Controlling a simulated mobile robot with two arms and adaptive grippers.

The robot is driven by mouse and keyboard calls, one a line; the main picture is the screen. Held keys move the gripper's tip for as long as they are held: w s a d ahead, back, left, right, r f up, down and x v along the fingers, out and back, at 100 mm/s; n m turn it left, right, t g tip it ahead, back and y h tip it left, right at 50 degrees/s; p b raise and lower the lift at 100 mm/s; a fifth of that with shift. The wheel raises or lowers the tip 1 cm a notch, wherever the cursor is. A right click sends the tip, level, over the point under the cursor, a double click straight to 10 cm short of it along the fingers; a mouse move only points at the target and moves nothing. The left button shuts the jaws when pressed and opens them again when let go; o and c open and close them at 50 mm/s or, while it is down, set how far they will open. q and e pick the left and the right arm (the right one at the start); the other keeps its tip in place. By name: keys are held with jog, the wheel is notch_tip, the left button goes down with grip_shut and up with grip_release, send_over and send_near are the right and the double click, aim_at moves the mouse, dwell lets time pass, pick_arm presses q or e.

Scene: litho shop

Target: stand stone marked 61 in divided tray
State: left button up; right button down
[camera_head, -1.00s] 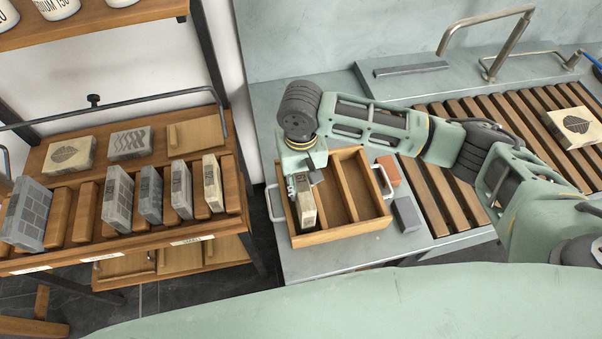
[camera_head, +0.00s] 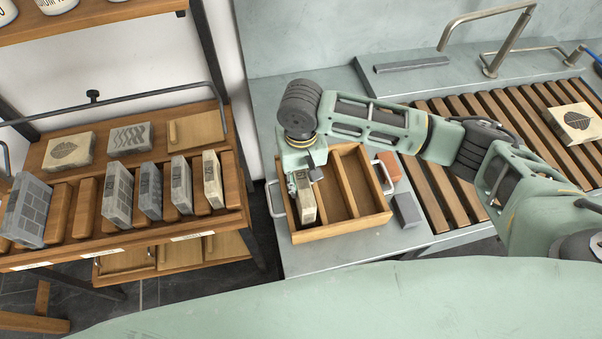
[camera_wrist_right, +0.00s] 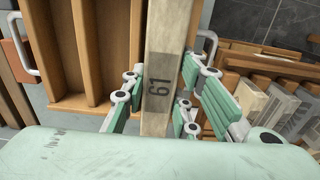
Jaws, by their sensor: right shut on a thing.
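The pale stone marked 61 (camera_wrist_right: 160,90) stands on edge between the fingers of my right gripper (camera_wrist_right: 158,100) in the right wrist view. In the head view the stone (camera_head: 306,205) is in the left compartment of the divided wooden tray (camera_head: 345,232). My right gripper (camera_head: 303,180) is shut on it from above, and the wrist partly covers it. Whether the stone's lower edge touches the tray floor is hidden. The tray's other compartments look empty. My left gripper is not in view.
A wooden rack (camera_head: 130,232) with several upright stones stands at the left. A grey block (camera_head: 406,210) and an orange block (camera_head: 389,166) lie right of the tray. A slatted board (camera_head: 440,195) is further right, bearing a leaf-marked stone (camera_head: 574,123).

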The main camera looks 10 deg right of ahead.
jog(key=shift+w+a, duration=0.1)
jog(key=c, duration=1.8)
grip_release()
jog(key=shift+c, duration=0.2)
jog(key=o, duration=0.5)
jog(key=shift+s, duration=0.2)
jog(key=shift+o, duration=0.2)
jog(key=shift+s+f, duration=0.1)
jog(key=shift+f, duration=0.2)
notch_tip(320, 180, up, 6)
jog(key=p, duration=0.6)
jog(key=shift+f, duration=0.25)
jog(key=shift+r+p, duration=0.35)
jog(key=shift+r, duration=1.6)
